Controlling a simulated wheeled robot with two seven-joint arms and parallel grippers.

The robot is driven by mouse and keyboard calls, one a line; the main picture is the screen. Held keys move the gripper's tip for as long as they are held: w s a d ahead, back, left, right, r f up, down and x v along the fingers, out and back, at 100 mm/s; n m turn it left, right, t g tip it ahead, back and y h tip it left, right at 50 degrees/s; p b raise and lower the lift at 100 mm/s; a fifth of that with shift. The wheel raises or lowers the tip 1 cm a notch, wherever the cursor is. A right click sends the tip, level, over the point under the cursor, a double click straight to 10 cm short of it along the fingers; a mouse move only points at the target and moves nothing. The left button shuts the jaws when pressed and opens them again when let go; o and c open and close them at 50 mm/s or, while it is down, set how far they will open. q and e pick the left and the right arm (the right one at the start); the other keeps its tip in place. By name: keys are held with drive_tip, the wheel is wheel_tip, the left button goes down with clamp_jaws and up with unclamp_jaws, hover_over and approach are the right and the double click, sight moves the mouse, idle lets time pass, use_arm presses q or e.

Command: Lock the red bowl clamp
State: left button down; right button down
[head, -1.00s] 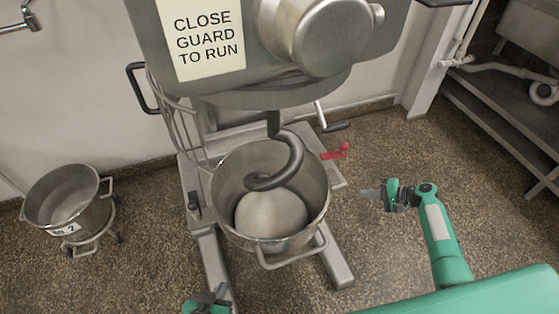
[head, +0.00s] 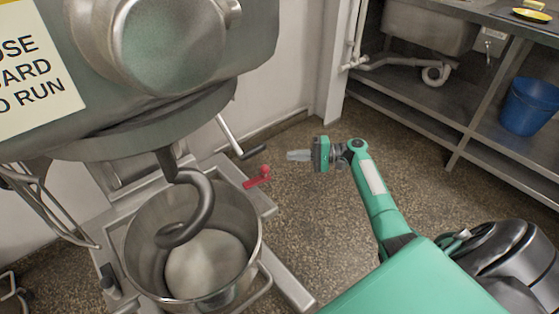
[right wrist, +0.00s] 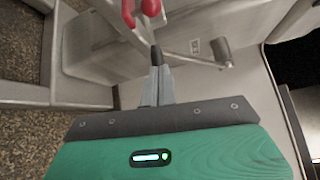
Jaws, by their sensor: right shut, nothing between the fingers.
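The red bowl clamp (head: 258,177) is a small red lever with a knob at the right side of the mixer, beside the steel bowl (head: 140,262). It also shows at the top of the right wrist view (right wrist: 148,10). My right gripper (head: 290,156) is to the right of the clamp in the head view, its fingers pointing left, apart from it. In the right wrist view its fingertips (right wrist: 157,52) are together and empty, just below the red knob. My left gripper is out of view.
The dough hook (head: 200,205) hangs into the bowl above pale dough (head: 205,265). A black-ended crank (head: 250,152) sticks out above the clamp. A steel sink bench with a blue bucket (head: 530,105) stands at the right. The floor between is clear.

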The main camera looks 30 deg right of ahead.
drive_tip(key=w+a, duration=0.1)
drive_tip(key=a, duration=0.8)
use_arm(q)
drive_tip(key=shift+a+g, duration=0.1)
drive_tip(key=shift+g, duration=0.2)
use_arm(e)
drive_tip(key=shift+r, duration=0.1)
use_arm(q)
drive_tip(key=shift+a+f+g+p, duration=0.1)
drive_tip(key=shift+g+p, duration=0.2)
drive_tip(key=shift+p, duration=0.1)
use_arm(e)
drive_tip(key=shift+s+m+t+h, duration=0.2)
drive_tip(key=shift+m+t+h, duration=0.1)
drive_tip(key=shift+t, duration=0.2)
